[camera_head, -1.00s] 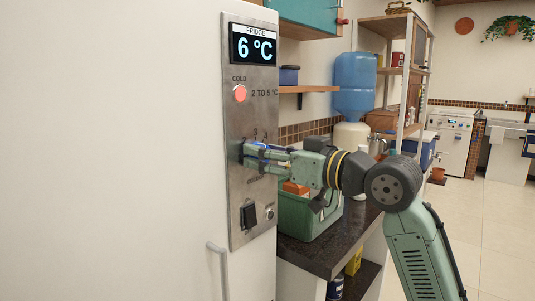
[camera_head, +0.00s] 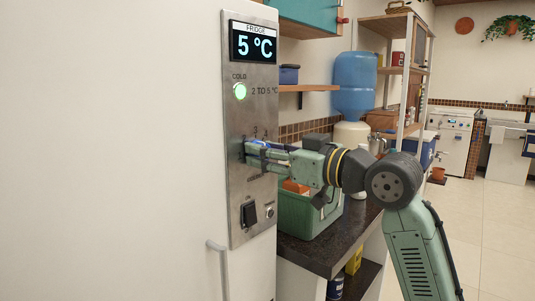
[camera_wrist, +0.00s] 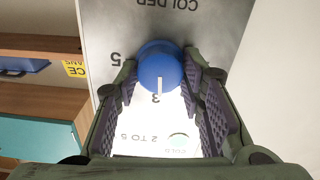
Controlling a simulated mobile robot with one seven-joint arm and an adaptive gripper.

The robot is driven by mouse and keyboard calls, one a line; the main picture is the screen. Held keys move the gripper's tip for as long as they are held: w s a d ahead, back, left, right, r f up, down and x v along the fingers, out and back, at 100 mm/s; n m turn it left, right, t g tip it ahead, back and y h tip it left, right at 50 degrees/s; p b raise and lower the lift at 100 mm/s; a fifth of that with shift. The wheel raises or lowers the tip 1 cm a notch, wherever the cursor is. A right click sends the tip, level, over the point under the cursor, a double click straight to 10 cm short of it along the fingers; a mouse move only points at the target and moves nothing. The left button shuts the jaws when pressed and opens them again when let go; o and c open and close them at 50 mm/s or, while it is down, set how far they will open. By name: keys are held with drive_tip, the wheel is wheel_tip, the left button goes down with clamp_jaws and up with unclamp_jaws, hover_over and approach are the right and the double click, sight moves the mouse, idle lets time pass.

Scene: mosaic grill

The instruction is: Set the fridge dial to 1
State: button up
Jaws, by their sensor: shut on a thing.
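The fridge dial (camera_wrist: 158,62) is a round blue knob on the metal control panel (camera_head: 236,180). In the wrist view, which is upside down, its white mark points toward the 3. A 5 is printed to its left. My gripper (camera_wrist: 161,77) has one finger on each side of the knob and is shut on it. In the head view my gripper (camera_head: 254,151) is at the panel and mostly hides the dial. The display (camera_head: 254,43) reads 5 °C, and the round lamp (camera_head: 240,91) below it glows green.
A black switch (camera_head: 249,214) and a small round fitting (camera_head: 269,212) sit low on the panel. A fridge handle (camera_head: 220,262) sticks out below. A green crate (camera_head: 300,219) stands on the dark counter (camera_head: 318,257) beneath my arm. A wall shelf (camera_head: 310,88) is to the right.

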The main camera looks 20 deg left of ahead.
drive_tip(key=shift+s+f+n+b, duration=0.1)
drive_tip(key=shift+n+b, duration=1.25)
drive_tip(key=shift+n, duration=2.8)
drive_tip(key=shift+s+f+n+b, duration=0.1)
drive_tip(key=shift+n+b, duration=1.25)
drive_tip(key=shift+n, duration=2.8)
drive_tip(key=o, duration=1.1)
drive_tip(key=v, duration=1.2)
